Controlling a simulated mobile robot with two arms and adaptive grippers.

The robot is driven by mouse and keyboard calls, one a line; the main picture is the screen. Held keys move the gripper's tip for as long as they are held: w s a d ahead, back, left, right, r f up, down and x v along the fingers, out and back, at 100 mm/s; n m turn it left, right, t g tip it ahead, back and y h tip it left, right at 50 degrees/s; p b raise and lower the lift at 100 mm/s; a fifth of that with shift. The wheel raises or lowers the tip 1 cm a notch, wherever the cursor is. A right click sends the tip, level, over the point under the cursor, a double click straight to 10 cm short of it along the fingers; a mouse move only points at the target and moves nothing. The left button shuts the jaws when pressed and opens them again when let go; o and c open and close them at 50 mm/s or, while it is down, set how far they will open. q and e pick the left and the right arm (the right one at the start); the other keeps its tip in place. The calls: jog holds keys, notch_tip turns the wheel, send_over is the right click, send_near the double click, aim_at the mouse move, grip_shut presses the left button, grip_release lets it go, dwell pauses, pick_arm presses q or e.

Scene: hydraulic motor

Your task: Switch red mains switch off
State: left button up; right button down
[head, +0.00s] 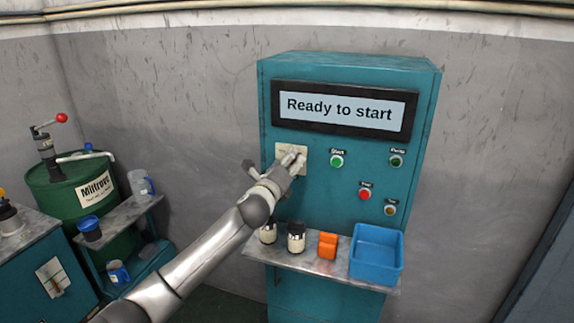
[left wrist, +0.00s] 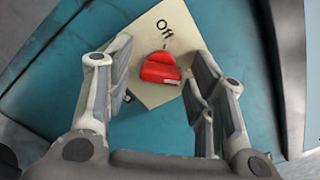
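The red mains switch (left wrist: 160,70) sits on a cream plate (left wrist: 150,28) marked "Off" in the left wrist view. The label is just above the knob there. My left gripper (left wrist: 162,62) is open, with one finger on each side of the knob and a visible gap to each. In the head view my left gripper (head: 294,161) is in front of the same cream plate (head: 281,150) on the teal cabinet (head: 320,205) and hides the red knob. My right gripper is in neither view.
The cabinet display (head: 339,109) reads "Ready to start". Green and red buttons (head: 365,195) are right of the plate. The shelf below holds dark-and-white containers (head: 296,240), an orange item (head: 327,246) and a blue bin (head: 376,270). A green drum (head: 75,200) stands left.

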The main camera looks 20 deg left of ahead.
pick_arm(q)
jog(key=c, duration=0.8)
jog(key=shift+n, duration=0.4)
jog(key=shift+f+n+p, duration=0.1)
jog(key=shift+n+p, duration=0.5)
jog(key=shift+n, duration=7.9)
jog(key=o, duration=1)
jog(key=shift+o, duration=0.2)
